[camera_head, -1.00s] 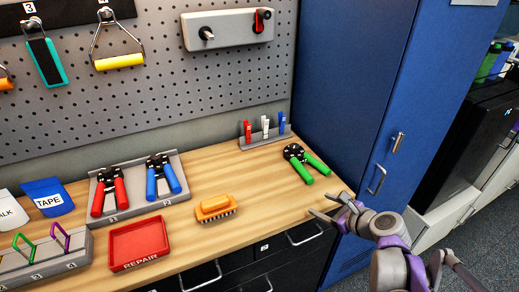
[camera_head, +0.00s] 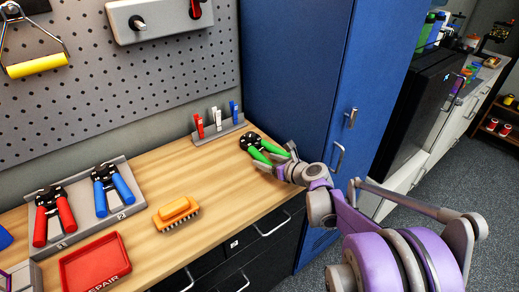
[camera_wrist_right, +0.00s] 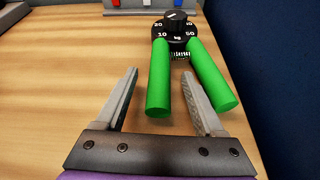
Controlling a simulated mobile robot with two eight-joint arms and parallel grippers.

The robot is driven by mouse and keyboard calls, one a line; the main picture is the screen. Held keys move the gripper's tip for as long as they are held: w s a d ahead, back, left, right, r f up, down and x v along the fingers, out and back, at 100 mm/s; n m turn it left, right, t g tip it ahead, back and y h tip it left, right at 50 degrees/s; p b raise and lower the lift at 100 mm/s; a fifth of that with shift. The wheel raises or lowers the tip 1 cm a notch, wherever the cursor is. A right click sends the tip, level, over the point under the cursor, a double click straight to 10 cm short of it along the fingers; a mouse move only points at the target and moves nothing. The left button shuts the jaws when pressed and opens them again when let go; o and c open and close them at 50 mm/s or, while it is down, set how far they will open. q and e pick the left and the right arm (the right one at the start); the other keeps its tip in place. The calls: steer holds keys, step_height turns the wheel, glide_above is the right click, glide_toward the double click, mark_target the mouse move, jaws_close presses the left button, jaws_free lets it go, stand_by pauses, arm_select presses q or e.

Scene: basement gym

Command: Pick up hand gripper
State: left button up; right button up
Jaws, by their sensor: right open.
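The green hand gripper (camera_head: 262,148) lies on the wooden bench near its right end. It has two green handles and a black dial head, and in the right wrist view (camera_wrist_right: 160,78) its handles point toward my jaws. My right gripper (camera_head: 277,161) is open at the handle ends. In the wrist view its fingers (camera_wrist_right: 160,95) stand apart; the left handle's end lies between the fingertips, and the right handle passes over or beside the right finger. Contact cannot be told. Red (camera_head: 52,214) and blue (camera_head: 112,188) hand grippers rest in a grey rack. My left gripper is out of view.
An orange brush (camera_head: 176,213) and a red repair tray (camera_head: 95,264) are on the bench. A small rack of clips (camera_head: 218,130) stands behind the green hand gripper. A blue cabinet (camera_head: 300,80) bounds the bench on the right.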

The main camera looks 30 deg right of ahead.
steer(key=shift+x, duration=1.1)
jaws_close()
